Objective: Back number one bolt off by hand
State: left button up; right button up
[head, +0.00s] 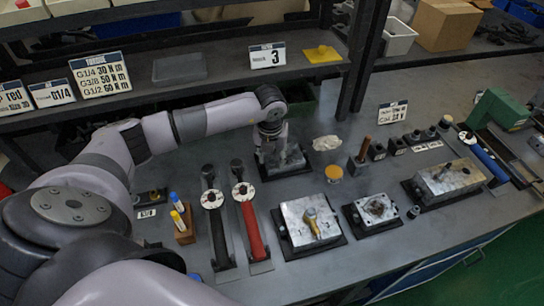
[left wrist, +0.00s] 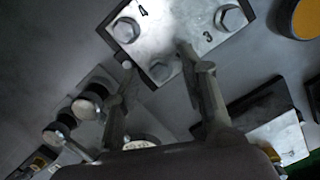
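A silver valve block (head: 291,163) on a dark mat stands at the back middle of the bench, partly hidden by my left gripper. My left gripper (head: 270,143) points down over it. In the left wrist view the same block (left wrist: 152,40) shows a bolt beside the number 4 (left wrist: 126,30) and a bolt beside the number 3 (left wrist: 230,18). Another bolt head (left wrist: 161,70) shows between my left fingers (left wrist: 155,57); its number cannot be read. The fingers are apart, and I cannot tell whether they touch anything. A number one marking is not visible. My right gripper is not in view.
Two torque wrenches, one black (head: 219,228) and one red (head: 250,222), lie left of the middle. Other blocks (head: 308,222) (head: 376,211) (head: 447,180) stand to the front and right. A shelf (head: 225,70) overhangs the back. An orange round tin (head: 334,173) sits right of the gripper.

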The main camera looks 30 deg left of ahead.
pick_arm(q)
notch_tip(320, 180, up, 12)
jog(key=s, duration=0.1)
jog(key=shift+s+d, duration=0.2)
jog(key=shift+d, duration=0.1)
dwell(0.3)
